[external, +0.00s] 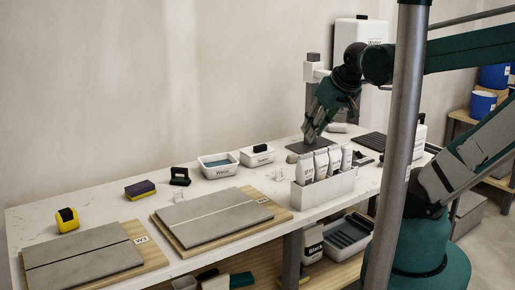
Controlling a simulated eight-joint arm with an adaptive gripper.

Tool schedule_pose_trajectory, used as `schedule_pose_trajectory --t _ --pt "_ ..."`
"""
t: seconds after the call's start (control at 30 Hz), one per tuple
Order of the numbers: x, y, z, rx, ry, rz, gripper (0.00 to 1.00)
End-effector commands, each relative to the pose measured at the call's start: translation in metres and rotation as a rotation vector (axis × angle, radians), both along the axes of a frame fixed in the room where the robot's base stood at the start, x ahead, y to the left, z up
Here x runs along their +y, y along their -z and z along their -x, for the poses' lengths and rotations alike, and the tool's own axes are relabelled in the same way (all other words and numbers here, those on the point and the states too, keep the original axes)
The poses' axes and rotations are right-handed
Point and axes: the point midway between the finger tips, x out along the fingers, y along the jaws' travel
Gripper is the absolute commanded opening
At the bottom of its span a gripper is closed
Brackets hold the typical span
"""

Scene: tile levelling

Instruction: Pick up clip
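My gripper (311,132) points down over the back part of the white worktop, behind a white box of bottles. Its fingers look close together, but their gap cannot be made out, and nothing clear shows between them. Small pale, thin-framed pieces that look like clips are on the worktop: one (250,173) behind the right tile board, another (278,174) to its right, left of the box. A similar pale piece (178,196) stands at the back edge of the right-hand tile. My gripper is apart from all of them, to their right.
A white box (325,190) holds several white bottles. Grey tiles lie on wooden boards (263,198) at front left. White tubs (217,167), a sponge (140,189) and a yellow tape measure (67,220) stand behind. A grey post (399,130) blocks part of the view.

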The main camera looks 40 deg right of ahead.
Motion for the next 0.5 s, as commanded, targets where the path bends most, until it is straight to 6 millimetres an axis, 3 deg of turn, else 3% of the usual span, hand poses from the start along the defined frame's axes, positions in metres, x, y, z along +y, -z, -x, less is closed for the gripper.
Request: schedule_pose_trajectory --t 0.5 --pt "-0.055 0.014 -0.031 0.127 0.285 -0.106 0.2"
